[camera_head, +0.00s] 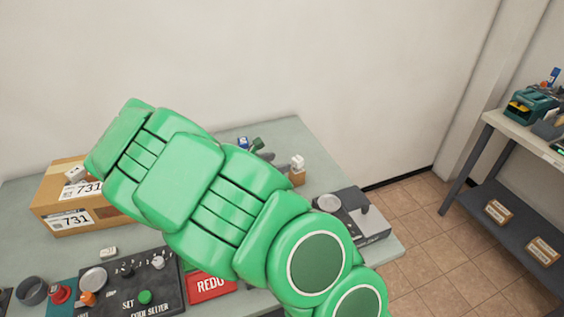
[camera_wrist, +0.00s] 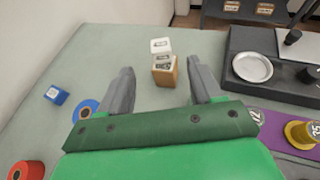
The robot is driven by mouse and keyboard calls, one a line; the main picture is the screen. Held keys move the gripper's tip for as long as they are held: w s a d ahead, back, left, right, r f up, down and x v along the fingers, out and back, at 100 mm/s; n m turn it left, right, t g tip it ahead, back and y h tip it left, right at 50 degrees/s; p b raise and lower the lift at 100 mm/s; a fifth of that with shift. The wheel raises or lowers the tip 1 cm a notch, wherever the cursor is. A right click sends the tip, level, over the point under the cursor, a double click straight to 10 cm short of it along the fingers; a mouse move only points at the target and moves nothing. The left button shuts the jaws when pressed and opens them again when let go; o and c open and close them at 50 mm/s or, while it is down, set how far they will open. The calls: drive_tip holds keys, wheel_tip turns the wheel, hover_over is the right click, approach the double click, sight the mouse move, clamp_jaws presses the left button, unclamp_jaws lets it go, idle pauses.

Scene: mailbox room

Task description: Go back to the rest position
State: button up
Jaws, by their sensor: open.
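My gripper (camera_wrist: 163,92) is open in the wrist view, with its two grey fingers apart above the table (camera_wrist: 100,65). Nothing is between the fingertips. A small wooden block with a white top (camera_wrist: 164,68) stands on the table just beyond the fingers; it also shows in the head view (camera_head: 298,170). In the head view my green arm stretches across the table and hides much of it, and my gripper is mostly hidden there, with only small grey parts (camera_head: 262,155) showing past the arm.
A cardboard box marked 731 (camera_head: 60,200) stands at the left. A black control panel (camera_head: 130,283) and a red sign (camera_head: 210,286) lie in front. A grey device (camera_head: 352,215) sits near the right table edge. A shelf (camera_head: 500,185) stands at far right, with open floor between.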

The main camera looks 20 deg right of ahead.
drive_tip(key=shift+s+a+r, duration=0.15)
drive_tip(key=shift+a, duration=0.3)
drive_tip(key=shift+s+r, duration=0.1)
drive_tip(key=s+d+r+m+g+y, duration=0.1)
drive_tip(key=s+d+r+m+g, duration=0.2)
drive_tip(key=s+m, duration=0.4)
drive_tip(key=s+d+r+m+g+y, duration=0.1)
drive_tip(key=s+r+m+g, duration=0.25)
drive_tip(key=s+r, duration=0.4)
drive_tip(key=s+a+r+m+y, duration=0.1)
drive_tip(key=s+a+m+y, duration=0.4)
drive_tip(key=s, duration=0.8)
drive_tip(key=s+a+r+m+y, duration=0.1)
drive_tip(key=s+a+m+y, duration=0.4)
drive_tip(key=s, duration=0.8)
drive_tip(key=shift+a+r+m+g, duration=0.4)
drive_tip(key=shift+a+m, duration=0.55)
drive_tip(key=shift+a, duration=0.4)
